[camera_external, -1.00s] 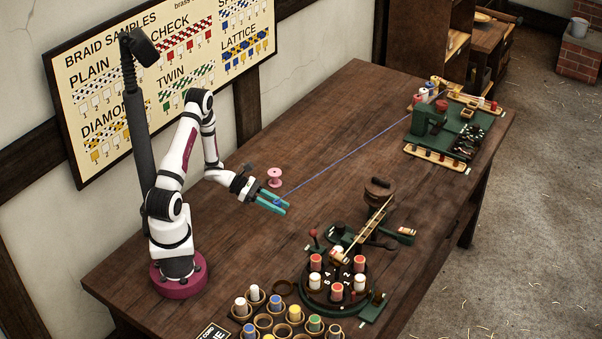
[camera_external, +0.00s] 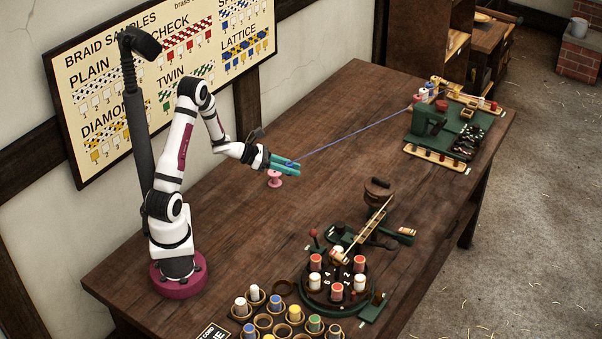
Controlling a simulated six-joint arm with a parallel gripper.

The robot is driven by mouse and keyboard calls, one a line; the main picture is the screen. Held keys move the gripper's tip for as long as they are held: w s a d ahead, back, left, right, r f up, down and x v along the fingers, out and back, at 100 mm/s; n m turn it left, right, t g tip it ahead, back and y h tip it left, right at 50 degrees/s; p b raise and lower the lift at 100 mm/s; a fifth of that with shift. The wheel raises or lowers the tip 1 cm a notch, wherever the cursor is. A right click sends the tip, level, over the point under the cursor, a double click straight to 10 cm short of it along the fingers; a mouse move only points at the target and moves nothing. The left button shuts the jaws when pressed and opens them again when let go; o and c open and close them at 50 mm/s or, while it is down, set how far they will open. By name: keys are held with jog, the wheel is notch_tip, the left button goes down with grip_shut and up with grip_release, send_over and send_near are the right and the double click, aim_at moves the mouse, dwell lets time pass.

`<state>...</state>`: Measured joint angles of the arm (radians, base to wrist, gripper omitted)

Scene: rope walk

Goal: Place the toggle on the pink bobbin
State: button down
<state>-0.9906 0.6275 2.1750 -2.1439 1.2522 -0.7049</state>
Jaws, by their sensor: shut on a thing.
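My gripper (camera_external: 290,168), with teal fingers, is shut on a small blue thing (camera_external: 290,163) at the end of a blue cord (camera_external: 350,135). I take it for the toggle; its shape is too small to make out. The cord runs taut to the green machine at the far right end of the table. The pink bobbin (camera_external: 275,181) stands upright on the table. The fingers are above and just to the right of it in the picture and hide part of its top. I cannot tell whether they touch it.
The green machine (camera_external: 432,124) stands at the table's far end. A round braiding stand with bobbins (camera_external: 337,290) and a tray of colored bobbins (camera_external: 263,321) are at the front. A brown wooden piece (camera_external: 379,188) stands mid-right. The table middle (camera_external: 330,180) is clear.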

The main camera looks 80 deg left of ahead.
jog(key=a+y, duration=0.1)
jog(key=a, duration=0.3)
send_over(276, 172)
jog(key=shift+n, duration=0.4)
notch_tip(276, 172, down, 5)
jog(key=shift+w+f, duration=0.1)
jog(key=shift+f, duration=0.1)
notch_tip(276, 172, down, 4)
jog(key=shift+a+f, duration=0.1)
jog(key=shift+f, duration=0.1)
jog(key=c, duration=0.6)
grip_release()
jog(key=shift+c, duration=0.2)
